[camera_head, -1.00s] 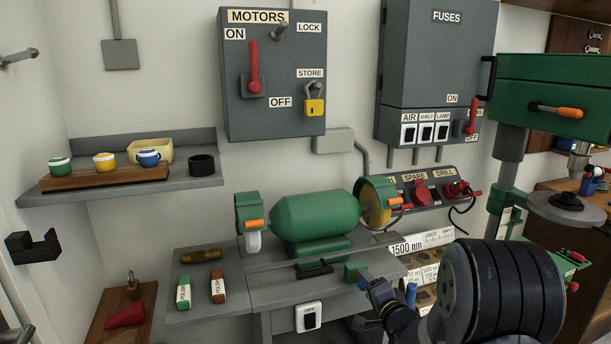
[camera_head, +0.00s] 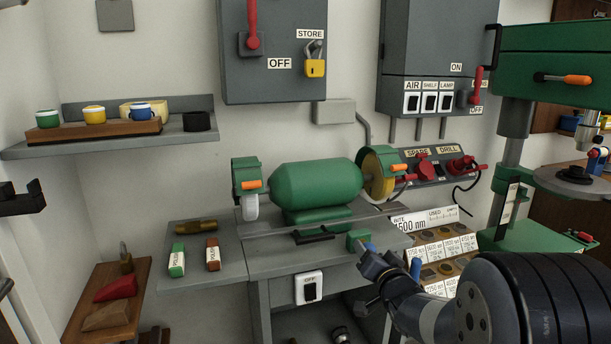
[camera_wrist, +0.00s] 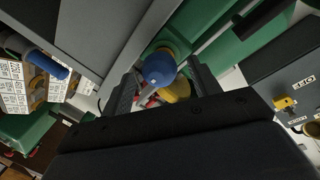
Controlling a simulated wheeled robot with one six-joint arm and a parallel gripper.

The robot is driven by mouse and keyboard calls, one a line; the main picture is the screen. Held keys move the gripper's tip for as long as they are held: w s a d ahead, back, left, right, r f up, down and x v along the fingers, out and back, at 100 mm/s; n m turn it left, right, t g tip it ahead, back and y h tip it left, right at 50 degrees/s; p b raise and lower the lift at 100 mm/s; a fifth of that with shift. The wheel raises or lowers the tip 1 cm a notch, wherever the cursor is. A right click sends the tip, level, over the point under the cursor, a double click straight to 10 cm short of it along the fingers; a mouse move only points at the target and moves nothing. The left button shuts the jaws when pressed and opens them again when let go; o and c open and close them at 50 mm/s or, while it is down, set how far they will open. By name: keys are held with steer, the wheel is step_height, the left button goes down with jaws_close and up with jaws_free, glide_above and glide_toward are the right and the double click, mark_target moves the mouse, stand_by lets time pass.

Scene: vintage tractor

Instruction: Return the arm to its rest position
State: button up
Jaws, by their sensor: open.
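My gripper (camera_wrist: 163,85) shows in the wrist view with its two dark fingers spread apart. A round blue knob (camera_wrist: 158,68) appears between the fingers, and I cannot tell whether they touch it. In the head view my arm (camera_head: 520,300) comes in from the lower right. Its slim wrist end reaches left toward a small green block (camera_head: 356,240) with a blue part at the right end of the green bench grinder (camera_head: 315,185). The fingers are hard to make out there. I see nothing held.
The drill press (camera_head: 550,68) stands at right. Labelled sample trays (camera_head: 440,245) and a blue cylinder (camera_head: 415,268) are close to my wrist. A wall shelf (camera_head: 180,138) holds cups at left. Two labelled sticks (camera_head: 177,260) lie on the bench's left side.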

steer(key=shift+s+f+n+t+b, duration=0.15)
steer(key=shift+s+n+b, duration=0.25)
steer(key=shift+n+b, duration=0.75)
steer(key=shift+s+r+n+t+b, duration=0.1)
steer(key=shift+s+n+t+b, duration=0.25)
steer(key=shift+n+b, duration=0.75)
steer(key=shift+s+f+n+t+b, duration=0.1)
steer(key=shift+s+n+b, duration=0.35)
steer(key=shift+n+b, duration=0.7)
